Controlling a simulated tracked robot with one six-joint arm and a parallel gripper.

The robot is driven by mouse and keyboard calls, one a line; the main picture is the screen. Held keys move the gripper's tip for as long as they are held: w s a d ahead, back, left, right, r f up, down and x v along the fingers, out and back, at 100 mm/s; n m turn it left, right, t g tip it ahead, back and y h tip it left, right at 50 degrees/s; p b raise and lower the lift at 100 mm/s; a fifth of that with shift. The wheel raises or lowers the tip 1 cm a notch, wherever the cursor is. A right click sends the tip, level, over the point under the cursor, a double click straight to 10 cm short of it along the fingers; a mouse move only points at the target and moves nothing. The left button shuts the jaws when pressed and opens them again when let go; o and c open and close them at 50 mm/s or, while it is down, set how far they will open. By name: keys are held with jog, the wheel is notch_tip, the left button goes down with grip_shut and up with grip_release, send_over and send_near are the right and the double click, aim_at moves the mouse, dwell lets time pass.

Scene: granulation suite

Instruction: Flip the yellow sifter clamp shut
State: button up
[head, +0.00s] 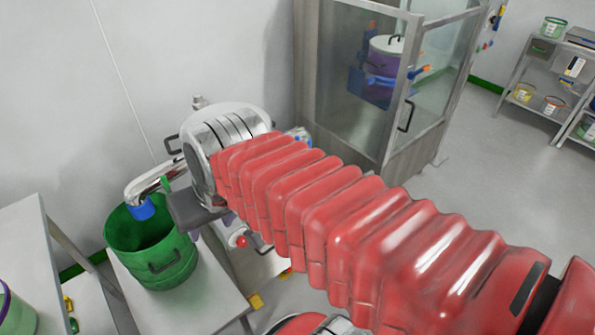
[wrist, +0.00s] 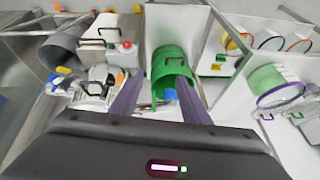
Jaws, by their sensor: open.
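I cannot make out a yellow clamp for certain; small yellow bits show near the white and grey machine parts (wrist: 97,84) at left in the wrist view. My gripper (wrist: 157,92) is open and empty, its two purple-grey fingers apart. The green bucket (wrist: 173,62) shows beyond them.
A glass-and-steel cabinet (head: 390,150) stands behind my arm, with a purple vessel inside. Shelves with tubs (head: 535,100) stand at the far right. A light bench (head: 185,308) bears the green bucket. Grey floor (head: 480,180) is clear on the right.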

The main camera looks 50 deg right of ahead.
jog(key=w+d+f+m+y, duration=0.25)
jog(key=w+d+m, duration=0.35)
jog(key=d+m, duration=0.3)
jog(key=w+d+f+m+y, duration=0.1)
jog(key=w+d+f+m, duration=0.2)
jog(key=w+d+m, duration=0.5)
jog(key=s+d+f+m+t, duration=0.1)
jog(key=s+d+f+m, duration=0.1)
jog(key=d, duration=0.7)
jog(key=s+d+f+m+t, duration=0.1)
jog(key=s+d+f+m, duration=0.1)
jog(key=d+f+m, duration=0.3)
jog(key=s+d+f+m+t, duration=0.1)
jog(key=s+d+f+m, duration=0.1)
jog(key=d, duration=1.1)
jog(key=f+m, duration=0.1)
jog(key=m, duration=0.1)
jog(key=shift+d+f+m, duration=0.2)
jog(key=shift+f+m, duration=0.05)
jog(key=shift+m, duration=0.05)
jog(key=shift+s, duration=0.1)
jog(key=x, duration=1.4)
jog(key=shift+a+r, duration=0.1)
jog(key=shift+r, duration=0.05)
jog(key=shift+c, duration=0.3)
